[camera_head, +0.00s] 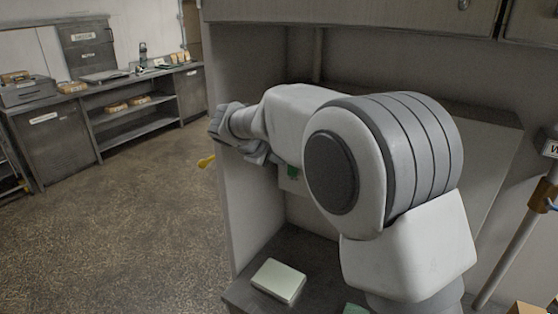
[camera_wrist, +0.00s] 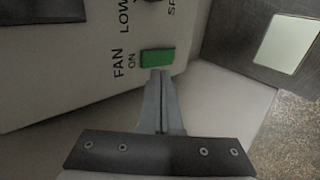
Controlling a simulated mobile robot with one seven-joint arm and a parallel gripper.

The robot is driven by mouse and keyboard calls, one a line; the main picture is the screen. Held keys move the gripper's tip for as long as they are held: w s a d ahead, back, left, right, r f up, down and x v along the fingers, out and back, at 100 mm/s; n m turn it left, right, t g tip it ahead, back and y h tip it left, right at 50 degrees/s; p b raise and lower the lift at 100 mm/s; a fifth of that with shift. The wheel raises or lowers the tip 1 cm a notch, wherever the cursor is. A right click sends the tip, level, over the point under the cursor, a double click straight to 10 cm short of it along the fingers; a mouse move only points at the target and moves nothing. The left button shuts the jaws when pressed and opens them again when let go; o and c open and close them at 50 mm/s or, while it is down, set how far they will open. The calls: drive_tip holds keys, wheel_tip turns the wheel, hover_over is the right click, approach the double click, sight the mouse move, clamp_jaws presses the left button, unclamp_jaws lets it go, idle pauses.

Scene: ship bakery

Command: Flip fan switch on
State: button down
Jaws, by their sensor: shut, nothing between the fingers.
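The green fan switch (camera_wrist: 158,57) sits on a pale panel (camera_wrist: 85,85), beside the lettering "FAN ON" in the wrist view. A green patch (camera_head: 292,171) under my forearm in the head view looks like the same switch. My gripper (camera_wrist: 161,73) is shut and empty. Its fingertips are at the lower edge of the switch in the wrist view; I cannot tell whether they touch it. In the head view my arm covers much of the panel, and the fingertips cannot be made out.
A pale flat block (camera_head: 278,280) lies on the dark surface below my arm. A side wall (camera_head: 232,220) stands at the left of this recess. Cabinets (camera_head: 350,15) hang above. Open floor (camera_head: 120,220) lies to the left, with a counter (camera_head: 140,115) behind it.

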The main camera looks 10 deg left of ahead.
drive_tip(key=s+a+r+b, duration=0.1)
drive_tip(key=s+a+r, duration=0.1)
drive_tip(key=s+r, duration=0.3)
wheel_tip(320, 180, up, 3)
drive_tip(key=shift+s+r, duration=0.2)
drive_tip(key=shift+d, duration=0.1)
drive_tip(key=s+d+m+g, duration=0.1)
drive_tip(key=s+d+m, duration=0.1)
drive_tip(key=s+d, duration=0.35)
drive_tip(key=s+d+m+g, duration=0.1)
drive_tip(key=s+d+m, duration=0.1)
drive_tip(key=d, duration=0.6)
drive_tip(key=s+d+m+g, duration=0.1)
drive_tip(key=s+d+m, duration=0.15)
drive_tip(key=d, duration=0.45)
drive_tip(key=s+d+f+m+y, duration=0.1)
drive_tip(key=s+d+f+m, duration=0.2)
drive_tip(key=s, duration=0.7)
drive_tip(key=s+d+f+m+y, duration=0.2)
drive_tip(key=s+d+f+m, duration=0.2)
drive_tip(key=s, duration=0.5)
drive_tip(key=shift+s+d+f+g, duration=0.35)
drive_tip(key=shift+d+f, duration=0.6)
drive_tip(key=shift+d, duration=0.35)
drive_tip(key=shift+m, duration=0.25)
